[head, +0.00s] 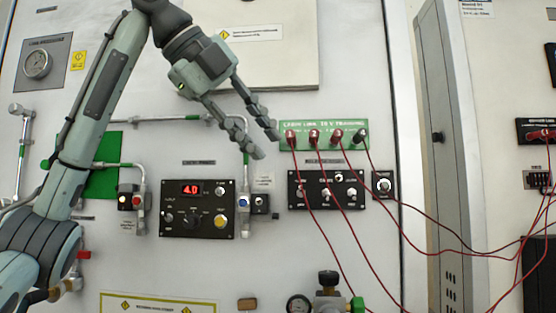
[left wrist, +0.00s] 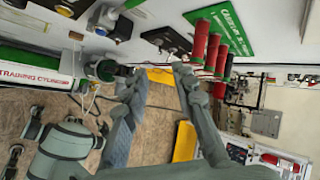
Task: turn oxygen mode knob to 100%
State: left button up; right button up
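My left gripper (head: 264,143) hangs in front of the wall, above and left of a black switch panel. It is open, with nothing between its fingers; the gap also shows in the left wrist view (left wrist: 160,74). The switch panel (head: 328,204) carries several small controls, and a small box beside it holds a single round knob (head: 384,185). Another black panel (head: 197,230) has a red "4.0" display, dark knobs and a yellow button. The labels are too small to read, so I cannot tell which control is the oxygen mode knob. Grey-green robot parts, perhaps my right arm, show in the left wrist view.
Red jacks (head: 314,135) on a green placard (head: 340,127) stick out just right of the left gripper. Red cables (head: 348,240) hang from them across the right panels. Pipes and valves (head: 140,190) project at left. A grey cabinet edge (head: 440,150) stands at right.

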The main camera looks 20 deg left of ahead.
aim_at(192, 221)
jog(key=k, duration=1)
